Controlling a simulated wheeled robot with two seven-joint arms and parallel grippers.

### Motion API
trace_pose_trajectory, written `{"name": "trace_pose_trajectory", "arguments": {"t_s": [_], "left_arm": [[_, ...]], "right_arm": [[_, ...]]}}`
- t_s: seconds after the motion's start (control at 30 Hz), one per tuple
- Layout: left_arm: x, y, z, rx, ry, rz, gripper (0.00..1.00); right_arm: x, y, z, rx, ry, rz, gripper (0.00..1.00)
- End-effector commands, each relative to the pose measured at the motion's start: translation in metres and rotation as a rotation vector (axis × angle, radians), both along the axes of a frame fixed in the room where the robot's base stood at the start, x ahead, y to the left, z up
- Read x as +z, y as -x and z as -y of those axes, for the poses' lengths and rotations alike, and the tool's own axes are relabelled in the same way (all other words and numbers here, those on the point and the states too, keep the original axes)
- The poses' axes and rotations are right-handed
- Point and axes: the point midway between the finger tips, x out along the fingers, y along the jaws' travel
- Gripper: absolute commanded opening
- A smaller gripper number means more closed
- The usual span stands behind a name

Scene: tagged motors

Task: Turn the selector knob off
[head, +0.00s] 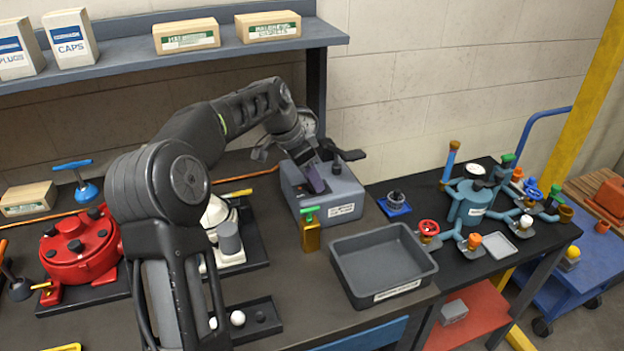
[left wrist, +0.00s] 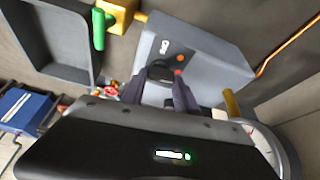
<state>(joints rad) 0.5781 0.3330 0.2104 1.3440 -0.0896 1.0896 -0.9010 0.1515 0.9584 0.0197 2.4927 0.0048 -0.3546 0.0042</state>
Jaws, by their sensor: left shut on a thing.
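A grey control box (head: 342,208) with a white label stands at the back of the bench, and it fills the upper middle of the left wrist view (left wrist: 220,62). A dark selector knob (left wrist: 160,70) is on its face beside a small red light (left wrist: 179,58). My left gripper (head: 316,180) reaches down onto the box from above. In the left wrist view its two purple-grey fingers (left wrist: 157,93) are on either side of the knob, shut on it. The fingers partly hide the knob, and its pointer direction cannot be told. My right gripper is not in view.
A red pump (head: 80,250) stands left. A blue valve manifold (head: 470,205) stands right. A shelf (head: 150,60) is above.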

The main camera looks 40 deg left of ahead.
Motion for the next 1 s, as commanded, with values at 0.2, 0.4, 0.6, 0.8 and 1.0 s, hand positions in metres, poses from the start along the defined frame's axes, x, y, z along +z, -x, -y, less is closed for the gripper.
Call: {"name": "trace_pose_trajectory", "arguments": {"t_s": [0.2, 0.4, 0.6, 0.8, 1.0], "left_arm": [[-0.002, 0.000, 0.001, 0.157, -0.002, 0.003, 0.00], [-0.001, 0.001, 0.001, 0.340, -0.002, 0.004, 0.00], [-0.001, 0.002, 0.002, 0.530, -0.002, 0.003, 0.00], [0.000, 0.002, 0.002, 0.720, -0.002, 0.004, 0.00], [0.000, 0.003, 0.002, 0.910, -0.003, 0.004, 0.00]], "right_arm": [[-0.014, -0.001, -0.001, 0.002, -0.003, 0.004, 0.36], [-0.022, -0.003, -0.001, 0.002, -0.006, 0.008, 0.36], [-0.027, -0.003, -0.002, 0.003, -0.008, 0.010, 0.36], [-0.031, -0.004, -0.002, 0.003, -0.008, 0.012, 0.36], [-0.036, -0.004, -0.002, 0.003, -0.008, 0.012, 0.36]]}}
